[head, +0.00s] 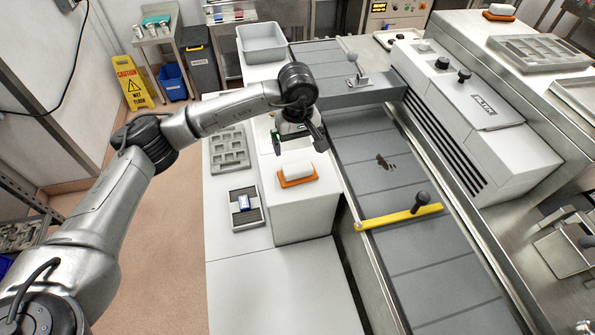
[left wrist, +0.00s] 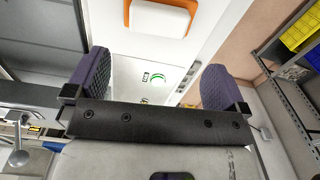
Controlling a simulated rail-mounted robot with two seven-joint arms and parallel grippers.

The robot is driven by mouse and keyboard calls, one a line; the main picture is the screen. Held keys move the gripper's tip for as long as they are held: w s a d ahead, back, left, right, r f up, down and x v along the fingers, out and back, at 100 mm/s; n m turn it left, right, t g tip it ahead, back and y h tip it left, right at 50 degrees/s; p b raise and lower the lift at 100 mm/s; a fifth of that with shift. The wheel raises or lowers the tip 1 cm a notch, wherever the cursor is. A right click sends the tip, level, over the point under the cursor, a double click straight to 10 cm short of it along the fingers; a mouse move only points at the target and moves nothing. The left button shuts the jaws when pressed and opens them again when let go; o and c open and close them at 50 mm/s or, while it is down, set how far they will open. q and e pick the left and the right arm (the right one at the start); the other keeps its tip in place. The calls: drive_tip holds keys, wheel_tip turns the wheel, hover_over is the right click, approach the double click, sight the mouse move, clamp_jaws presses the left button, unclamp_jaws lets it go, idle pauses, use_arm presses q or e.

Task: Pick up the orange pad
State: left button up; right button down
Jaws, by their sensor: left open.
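The orange pad (head: 298,181) lies on the raised white block beside the grey conveyor in the head view, with a white block-shaped top on its orange base. In the left wrist view the orange pad (left wrist: 128,12) shows at the top edge, partly cut off. My left gripper (head: 299,145) is open and empty above the raised block, a little beyond the pad and apart from it. In the left wrist view its two fingers (left wrist: 153,82) are wide apart with nothing between them. My right gripper is not in view.
A grey mould tray (head: 230,160) and a dark tray with a blue item (head: 245,215) lie left of the raised block. A yellow bar (head: 400,217) with a black knob crosses the conveyor (head: 372,180). A similar orange-and-white pad (head: 499,12) sits at the upper right.

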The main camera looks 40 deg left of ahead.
sight(298, 167)
use_arm(q)
wheel_tip(298, 167, down, 6)
drive_tip(key=shift+r, duration=0.1)
wheel_tip(298, 167, down, 4)
drive_tip(key=shift+r+p, duration=0.2)
drive_tip(key=shift+p, duration=0.7)
drive_tip(key=shift+f, duration=0.8)
drive_tip(key=shift+w, duration=0.1)
drive_tip(key=shift+c, duration=0.4)
drive_tip(key=c, duration=0.6)
drive_tip(key=shift+o, duration=0.2)
drive_tip(key=shift+r, duration=0.1)
